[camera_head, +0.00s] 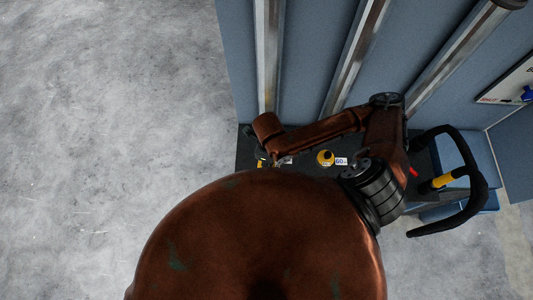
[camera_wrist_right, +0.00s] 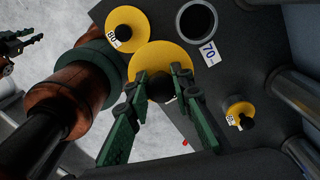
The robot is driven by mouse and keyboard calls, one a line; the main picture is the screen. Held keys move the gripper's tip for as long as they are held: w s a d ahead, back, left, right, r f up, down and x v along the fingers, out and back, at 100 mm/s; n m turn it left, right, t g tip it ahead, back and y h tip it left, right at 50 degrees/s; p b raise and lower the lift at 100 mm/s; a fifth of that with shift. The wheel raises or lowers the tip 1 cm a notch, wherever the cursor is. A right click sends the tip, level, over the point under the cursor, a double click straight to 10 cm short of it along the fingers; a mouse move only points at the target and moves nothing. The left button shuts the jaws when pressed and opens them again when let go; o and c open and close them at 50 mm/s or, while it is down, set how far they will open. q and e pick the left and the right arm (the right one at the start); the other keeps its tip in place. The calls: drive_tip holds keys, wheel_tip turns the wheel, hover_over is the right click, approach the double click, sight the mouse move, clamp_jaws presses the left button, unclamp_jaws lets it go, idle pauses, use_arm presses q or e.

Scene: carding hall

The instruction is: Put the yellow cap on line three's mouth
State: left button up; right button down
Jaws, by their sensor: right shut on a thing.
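In the right wrist view, my right gripper (camera_wrist_right: 165,79) is shut on a yellow cap (camera_wrist_right: 155,54), a wide round disc with a dark knob between the fingertips. The cap looks raised above the dark panel (camera_wrist_right: 250,62). An open round mouth (camera_wrist_right: 197,19) with a grey rim and a label 70 (camera_wrist_right: 210,53) lies beyond it, to its upper right, uncovered. My left gripper (camera_wrist_right: 14,42) shows partly at the left edge; its jaw state is unclear.
Another yellow cap (camera_wrist_right: 125,29) with a label, apparently 80, sits at the upper left. A smaller yellow cap (camera_wrist_right: 239,112) sits at the right; it also shows in the head view (camera_head: 325,157) beside a label 60. Metal pipes (camera_head: 353,57) rise behind. Open floor (camera_head: 110,120) lies left.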

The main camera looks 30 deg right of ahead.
drive_tip(key=w+d+f+b, duration=0.1)
drive_tip(key=w+f+b, duration=0.1)
drive_tip(key=f, duration=0.1)
drive_tip(key=w+d+f+b, duration=0.1)
drive_tip(key=w+f+b, duration=0.1)
drive_tip(key=w+f, duration=0.1)
drive_tip(key=w+d+f+b, duration=0.2)
drive_tip(key=w+f, duration=0.1)
drive_tip(key=f, duration=0.1)
drive_tip(key=shift+w+f+b, duration=0.1)
drive_tip(key=shift+f+b, duration=0.2)
drive_tip(key=shift+f, duration=0.1)
drive_tip(key=shift+f, duration=0.3)
drive_tip(key=shift+f, duration=0.3)
drive_tip(key=c, duration=1.7)
unclamp_jaws()
drive_tip(key=shift+r, duration=0.1)
